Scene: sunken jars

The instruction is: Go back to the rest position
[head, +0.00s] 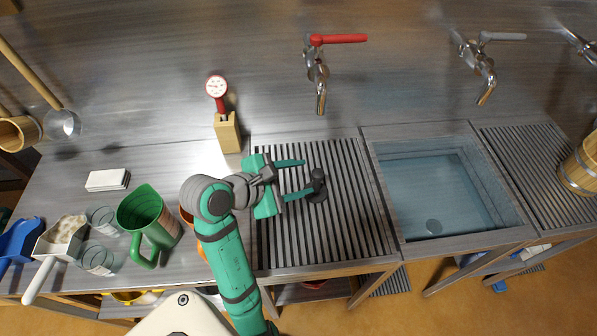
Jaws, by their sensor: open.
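My gripper (297,179) is green, with its two fingers spread apart and pointing right over the slatted drain rack (348,235). A small dark grey knobbed object (317,187) stands on the rack by the fingertips. I cannot tell whether the fingers touch it. My arm reaches up from the bottom of the view to the gripper and hides part of an orange-brown container (186,216) on the counter.
A water-filled sink (435,190) lies right of the rack, below two taps. A thermometer in a wooden block (228,132) stands behind my gripper. Left are a green jug (142,210), clear glasses (103,219), a white scoop (62,240) and a blue scoop (18,240). A wooden bucket (580,168) stands far right.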

